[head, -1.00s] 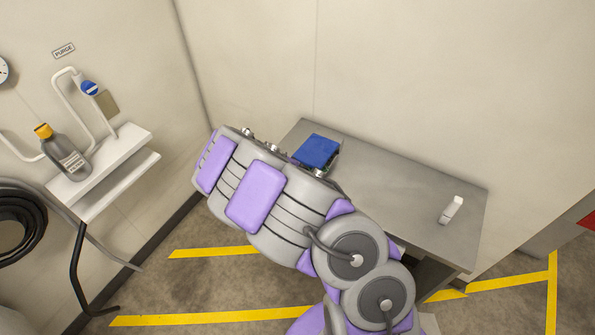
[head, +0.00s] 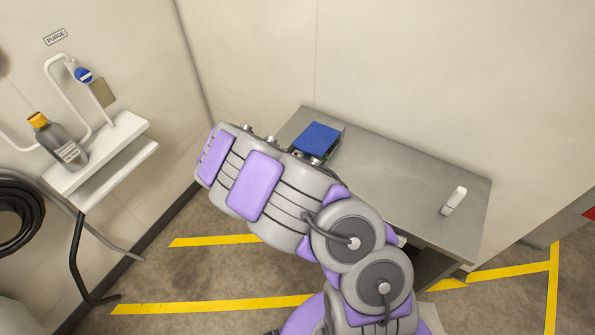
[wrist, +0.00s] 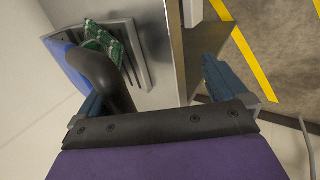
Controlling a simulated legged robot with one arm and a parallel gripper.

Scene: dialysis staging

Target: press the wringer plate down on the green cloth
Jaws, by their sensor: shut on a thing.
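The blue wringer plate (head: 318,138) is at the far left end of the grey table in the head view. In the wrist view its blue face (wrist: 72,66) shows at the left edge, with a thick dark handle (wrist: 104,76) in front of it. The green cloth (wrist: 97,40) lies crumpled on a grey ribbed tray (wrist: 134,56) beside the plate; I cannot tell whether they touch. In the wrist view my gripper (wrist: 152,82) is shut on the dark handle, which lies by its left finger. My arm hides the gripper in the head view.
A small white bottle (head: 453,201) stands at the right of the grey table (head: 400,190); the tabletop between is clear. On the left wall, a white shelf (head: 98,155) holds a grey bottle (head: 63,148) with a yellow cap. Walls close off the table's back.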

